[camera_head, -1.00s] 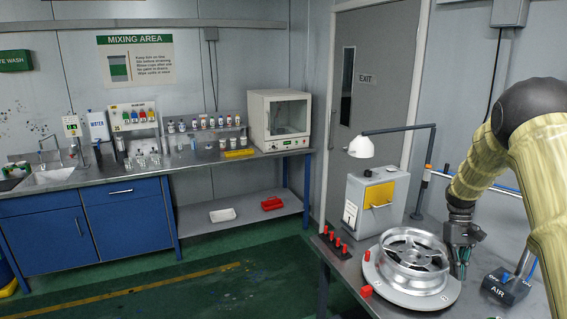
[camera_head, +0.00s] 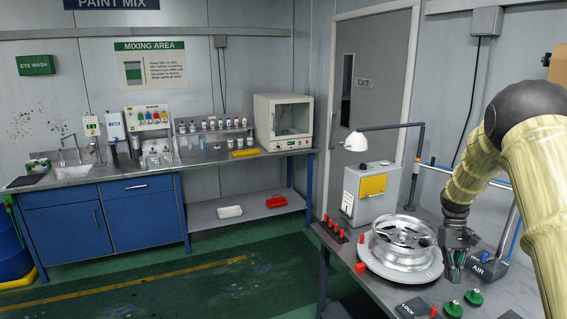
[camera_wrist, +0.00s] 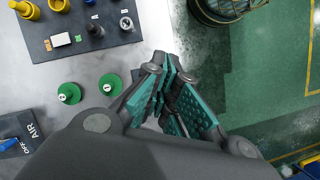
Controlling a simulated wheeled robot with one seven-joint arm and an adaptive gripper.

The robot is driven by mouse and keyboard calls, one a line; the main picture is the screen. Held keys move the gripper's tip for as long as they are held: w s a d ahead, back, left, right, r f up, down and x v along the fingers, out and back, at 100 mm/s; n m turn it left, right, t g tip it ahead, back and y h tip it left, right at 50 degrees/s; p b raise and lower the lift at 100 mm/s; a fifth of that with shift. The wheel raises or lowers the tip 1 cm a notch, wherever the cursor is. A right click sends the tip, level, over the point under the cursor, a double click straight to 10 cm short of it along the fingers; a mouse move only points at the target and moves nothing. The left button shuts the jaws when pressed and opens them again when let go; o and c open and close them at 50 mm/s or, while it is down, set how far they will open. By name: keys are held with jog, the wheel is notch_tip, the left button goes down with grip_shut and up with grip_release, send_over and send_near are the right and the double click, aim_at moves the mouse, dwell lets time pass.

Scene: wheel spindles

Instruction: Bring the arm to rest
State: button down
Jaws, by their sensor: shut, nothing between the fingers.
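My gripper (camera_head: 455,268) hangs at the right of the wheel in the head view, above the grey workbench, with its fingers pointing down. In the wrist view its teal finger pads (camera_wrist: 168,95) are close together with nothing held between them. My arm, in a pale yellow sleeve, bends down to it from the right edge. The silver wheel (camera_head: 403,240) lies flat on a round light turntable (camera_head: 372,266) beside the gripper. I cannot tell how high the fingertips are above the bench.
Green knobs (camera_head: 474,297) sit on the bench in front of the gripper. The AIR block (camera_head: 484,266) stands close behind it. Red pegs (camera_head: 333,229), a grey box with a yellow panel (camera_head: 372,187) and a lamp (camera_head: 356,142) stand farther left. Green floor (camera_wrist: 262,75) shows past the bench edge.

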jog(key=s+a+f, duration=0.4)
jog(key=f, duration=0.4)
jog(key=s+a+f+t, duration=0.1)
jog(key=s+a+f, duration=0.3)
jog(key=f, duration=0.5)
jog(key=s+a+f, duration=0.4)
jog(key=s+f, duration=0.1)
jog(key=f, duration=0.3)
jog(key=s+a+f+t, duration=0.1)
jog(key=s+a+f, duration=0.35)
jog(key=s, duration=0.35)
jog(key=s+a+f+t, duration=0.1)
jog(key=s+a+f, duration=0.35)
jog(key=s, duration=0.35)
jog(key=s+a+r+t, duration=0.1)
jog(key=s+a, duration=0.3)
jog(key=s, duration=0.3)
jog(key=s+a, duration=0.3)
jog(key=s, duration=0.5)
notch_tip(320, 180, down, 9)
jog(key=b, duration=1)
jog(key=shift+w+a+f, duration=0.15)
jog(key=shift+w, duration=0.1)
jog(key=shift+a, duration=0.1)
